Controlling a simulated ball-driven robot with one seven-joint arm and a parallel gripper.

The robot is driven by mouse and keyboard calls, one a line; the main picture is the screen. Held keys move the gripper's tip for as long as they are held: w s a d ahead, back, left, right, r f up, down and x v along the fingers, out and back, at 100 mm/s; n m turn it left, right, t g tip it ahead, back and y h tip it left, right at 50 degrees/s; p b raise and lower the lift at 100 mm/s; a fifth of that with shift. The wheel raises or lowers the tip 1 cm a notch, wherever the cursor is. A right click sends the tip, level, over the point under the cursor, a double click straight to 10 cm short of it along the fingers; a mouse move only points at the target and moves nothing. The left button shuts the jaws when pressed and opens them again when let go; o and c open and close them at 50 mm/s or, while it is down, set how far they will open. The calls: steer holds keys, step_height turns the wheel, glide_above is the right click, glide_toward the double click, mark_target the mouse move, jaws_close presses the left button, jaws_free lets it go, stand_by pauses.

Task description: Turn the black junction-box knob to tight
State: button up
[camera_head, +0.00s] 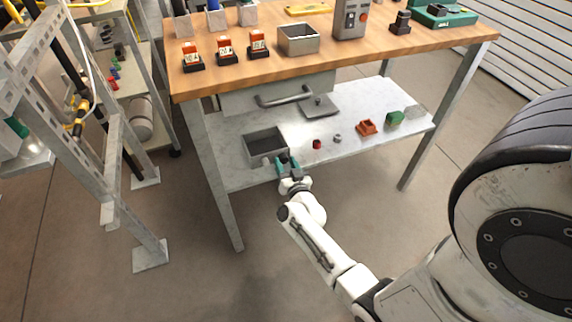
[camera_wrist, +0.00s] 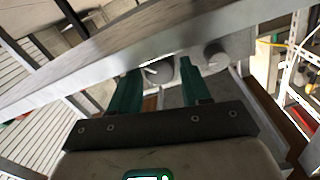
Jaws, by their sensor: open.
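A grey open-topped box (camera_head: 257,136), which looks like the junction box, stands at the left end of the lower shelf. My gripper (camera_head: 281,160), with teal fingers, reaches its front right side in the head view. In the wrist view my gripper (camera_wrist: 158,80) is open, and a dark grey, round knob (camera_wrist: 160,72) shows between its fingers. I cannot tell whether the fingers touch it. A lighter grey round fitting (camera_wrist: 215,55) sits to its right, outside the fingers. In the head view the dark knob is hidden by my gripper. Its tightness cannot be read.
The metal shelf (camera_head: 300,152) holds a red piece (camera_head: 317,144), an orange block (camera_head: 366,127) and a green block (camera_head: 395,118) to the right. The wooden worktop (camera_head: 350,52) and a drawer handle (camera_head: 284,98) are above. A table leg (camera_head: 222,190) stands left of my arm.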

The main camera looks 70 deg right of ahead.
steer(key=p+v, duration=0.3)
steer(key=v, duration=0.7)
steer(key=shift+s+a, duration=0.2)
steer(key=shift+a, duration=0.1)
steer(key=shift+f, duration=0.1)
steer(key=shift+o, duration=1.4)
steer(key=shift+d+f+b, duration=0.1)
steer(key=shift+f+b, duration=0.15)
steer(key=shift+b, duration=0.45)
steer(key=w+d+n+b, duration=0.2)
steer(key=d+b, duration=0.1)
steer(key=w+d+n+t+b, duration=0.1)
steer(key=w+d+b, duration=0.1)
steer(key=b, duration=0.1)
steer(key=w+d+n+b, duration=0.2)
steer(key=d+b, duration=0.1)
steer(key=shift+w+d+r+n+t+y+b, duration=0.1)
steer(key=shift+w+d+n+t+y+b, duration=0.2)
steer(key=shift+d+t+y+b, duration=0.1)
